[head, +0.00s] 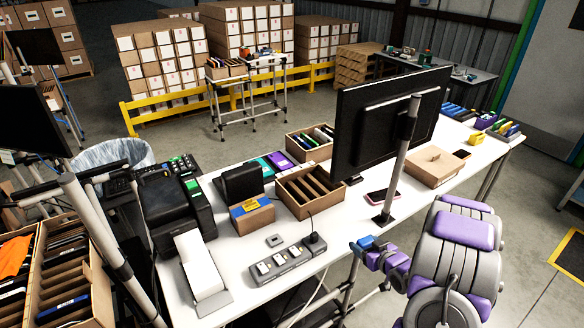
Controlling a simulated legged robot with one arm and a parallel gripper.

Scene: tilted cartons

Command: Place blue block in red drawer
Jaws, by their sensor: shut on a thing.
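My gripper (376,254) is at the end of my grey and purple arm, low and right of centre, by the near edge of the white table. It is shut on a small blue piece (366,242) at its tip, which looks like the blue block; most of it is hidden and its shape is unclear. I cannot make out a red drawer in this view.
The white table (340,228) holds a monitor (385,125) on a pole, a power strip (285,262), a phone (383,195), a divided carton (308,190), a closed carton (435,167) and a printer (172,205). Stacked cartons stand behind a yellow rail (160,115).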

